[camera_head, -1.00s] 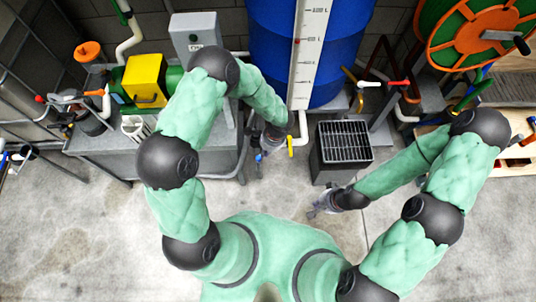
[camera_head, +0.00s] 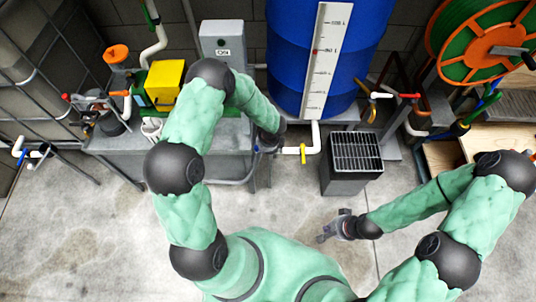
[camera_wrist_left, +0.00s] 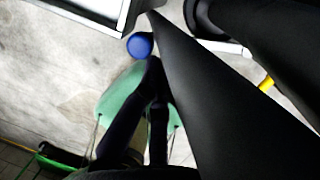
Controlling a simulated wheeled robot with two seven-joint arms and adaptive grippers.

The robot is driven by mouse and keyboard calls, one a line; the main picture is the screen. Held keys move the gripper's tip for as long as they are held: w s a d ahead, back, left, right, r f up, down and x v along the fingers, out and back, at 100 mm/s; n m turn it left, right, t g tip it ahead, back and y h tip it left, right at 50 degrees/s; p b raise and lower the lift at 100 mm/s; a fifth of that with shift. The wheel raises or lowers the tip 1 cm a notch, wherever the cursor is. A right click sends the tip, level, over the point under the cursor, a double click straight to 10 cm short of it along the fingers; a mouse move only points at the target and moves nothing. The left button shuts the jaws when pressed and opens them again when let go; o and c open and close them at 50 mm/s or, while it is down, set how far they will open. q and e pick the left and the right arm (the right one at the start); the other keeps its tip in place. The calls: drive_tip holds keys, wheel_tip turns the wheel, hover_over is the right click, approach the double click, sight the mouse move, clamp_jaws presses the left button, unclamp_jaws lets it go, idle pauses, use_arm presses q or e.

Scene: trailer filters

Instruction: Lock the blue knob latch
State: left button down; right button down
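A round blue knob (camera_wrist_left: 140,45) shows in the left wrist view, beside the lower edge of a pale metal-edged panel (camera_wrist_left: 85,10). My left gripper (camera_wrist_left: 154,68) shows there as dark fingers just below the knob; a gap seems to lie between them, but depth is unclear. A large black shape fills the right of that view, so I cannot tell how far the fingers are apart. In the head view the left gripper is mostly hidden by my forearm, at the bench's right end. My right gripper (camera_head: 331,228) looks open and empty above the floor.
A grey bench (camera_head: 110,140) bears a yellow box (camera_head: 165,84). A blue barrel (camera_head: 285,60), a white pipe with a yellow-handled valve (camera_head: 303,153) and a grated drain box (camera_head: 352,165) stand right of my left gripper. A hose reel (camera_head: 485,45) is at right. Front floor is clear.

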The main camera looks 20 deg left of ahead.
use_arm(q)
drive_tip(key=shift+w+a+m, duration=0.55)
drive_tip(key=shift+a+m, duration=0.1)
drive_tip(key=shift+m, duration=0.25)
drive_tip(key=shift+w+a, duration=0.25)
drive_tip(key=shift+w, duration=0.05)
use_arm(e)
drive_tip(key=shift+r, duration=0.2)
